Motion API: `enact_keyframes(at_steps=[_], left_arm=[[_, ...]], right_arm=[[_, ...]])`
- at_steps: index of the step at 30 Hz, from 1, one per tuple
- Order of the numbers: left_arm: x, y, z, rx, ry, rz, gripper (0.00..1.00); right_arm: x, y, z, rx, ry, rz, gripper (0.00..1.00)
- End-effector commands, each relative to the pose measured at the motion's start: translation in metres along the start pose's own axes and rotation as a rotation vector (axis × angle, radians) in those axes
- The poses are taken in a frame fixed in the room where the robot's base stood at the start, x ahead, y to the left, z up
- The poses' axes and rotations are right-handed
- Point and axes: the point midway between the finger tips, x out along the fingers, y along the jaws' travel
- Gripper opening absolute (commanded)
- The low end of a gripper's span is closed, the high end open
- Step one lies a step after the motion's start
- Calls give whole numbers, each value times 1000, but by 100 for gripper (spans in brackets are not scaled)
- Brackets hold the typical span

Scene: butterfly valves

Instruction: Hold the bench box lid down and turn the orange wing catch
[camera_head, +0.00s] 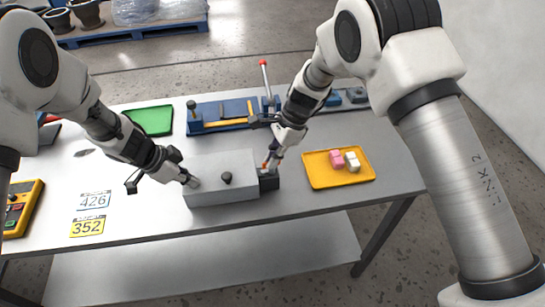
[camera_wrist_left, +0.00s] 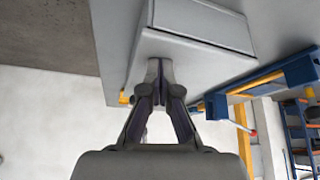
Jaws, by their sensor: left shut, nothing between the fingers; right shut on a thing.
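The grey bench box (camera_head: 222,190) stands near the front edge of the table, with a flat lid and a dark round knob (camera_head: 227,178) on it. A dark block (camera_head: 269,181) sits at its right end. My left gripper (camera_head: 191,182) is shut and empty, its fingertips at the left end of the lid. In the left wrist view the closed fingers (camera_wrist_left: 160,75) meet the grey box (camera_wrist_left: 190,52); I cannot tell how firmly they press. My right gripper (camera_head: 271,160) points down above the dark block, shut on the orange wing catch (camera_head: 265,165), which it mostly hides.
A yellow tray (camera_head: 312,180) with pink and white blocks lies right of the box. A blue fixture (camera_head: 222,126) with a red-tipped lever stands behind it, and a green tray (camera_head: 152,121) at the back left. Number cards (camera_head: 87,227) lie at front left.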

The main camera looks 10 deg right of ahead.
Motion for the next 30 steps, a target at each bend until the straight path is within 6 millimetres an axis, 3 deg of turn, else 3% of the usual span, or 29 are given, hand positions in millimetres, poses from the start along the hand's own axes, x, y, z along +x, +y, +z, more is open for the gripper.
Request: enact_keyframes(at_steps=[10, 26, 28, 29, 30], left_arm=[[2, 1, 2, -1, -4, 1, 0], [2, 1, 2, -1, -4, 1, 0], [2, 1, 2, -1, -4, 0, 0], [2, 1, 2, -1, -4, 1, 0], [2, 1, 2, -1, -4, 1, 0]], right_arm=[[1, 2, -1, 148, 1, -57, 0], [1, 3, -1, 174, 1, -67, 0], [1, 3, -1, 173, 1, -67, 24], [1, 2, -1, 173, 1, -67, 31], [1, 2, -1, 173, 1, -67, 31]])
